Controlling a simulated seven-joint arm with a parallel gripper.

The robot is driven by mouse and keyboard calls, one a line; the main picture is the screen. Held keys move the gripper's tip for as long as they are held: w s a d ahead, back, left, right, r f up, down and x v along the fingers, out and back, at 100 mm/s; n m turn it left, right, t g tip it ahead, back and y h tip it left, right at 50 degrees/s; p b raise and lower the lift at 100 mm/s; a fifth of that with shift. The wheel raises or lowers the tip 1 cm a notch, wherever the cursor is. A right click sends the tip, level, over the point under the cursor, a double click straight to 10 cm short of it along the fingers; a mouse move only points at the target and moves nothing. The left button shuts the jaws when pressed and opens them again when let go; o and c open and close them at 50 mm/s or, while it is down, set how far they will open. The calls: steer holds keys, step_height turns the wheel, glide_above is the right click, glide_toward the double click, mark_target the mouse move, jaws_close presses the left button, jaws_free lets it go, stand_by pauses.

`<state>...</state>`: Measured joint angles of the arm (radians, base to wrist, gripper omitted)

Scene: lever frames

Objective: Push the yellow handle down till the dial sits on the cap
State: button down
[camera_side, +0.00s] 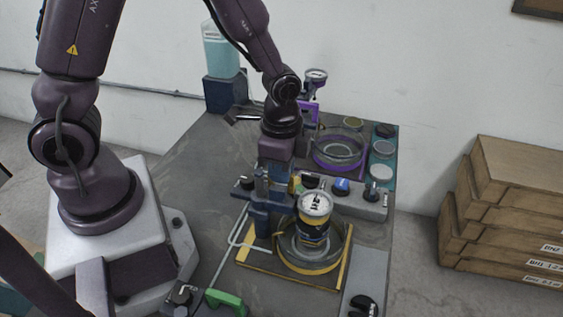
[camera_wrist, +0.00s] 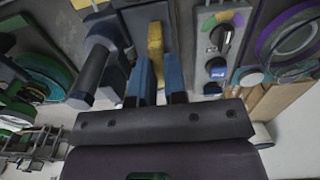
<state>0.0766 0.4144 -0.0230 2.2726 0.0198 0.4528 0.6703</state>
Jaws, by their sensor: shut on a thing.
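The yellow handle (camera_wrist: 155,42) shows in the wrist view between the two blue fingers of my gripper (camera_wrist: 160,75), which is shut on it. In the side view my gripper (camera_side: 276,188) points down beside the yellow-framed press, and only a small piece of the handle (camera_side: 294,184) shows. The round white dial (camera_side: 315,204) faces up at the top of a dark cylinder with a yellow band (camera_side: 313,232). The cylinder stands over a clear dish with a yellow ring (camera_side: 320,268). The cap is not clearly visible, so I cannot tell whether the dial's assembly touches it.
A purple-ringed dish (camera_side: 338,152) and a raised dial (camera_side: 316,75) stand behind. A grey control box with knobs (camera_side: 372,200) lies at the right. A green handle (camera_side: 226,299) is at the front. A bottle (camera_side: 221,52) stands at the back; cardboard boxes (camera_side: 515,205) are at the far right.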

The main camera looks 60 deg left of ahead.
steer(key=c, duration=1.2)
jaws_free()
steer(key=shift+f, duration=0.1)
steer(key=shift+o, duration=0.2)
step_height(320, 180, up, 13)
steer(key=s+a+r+n+t, duration=0.3)
steer(key=s+r+n+t, duration=0.2)
steer(key=s+r+n, duration=0.4)
steer(key=shift+s+r+t, duration=0.3)
steer(key=shift+s+r, duration=0.1)
steer(key=shift+s, duration=0.35)
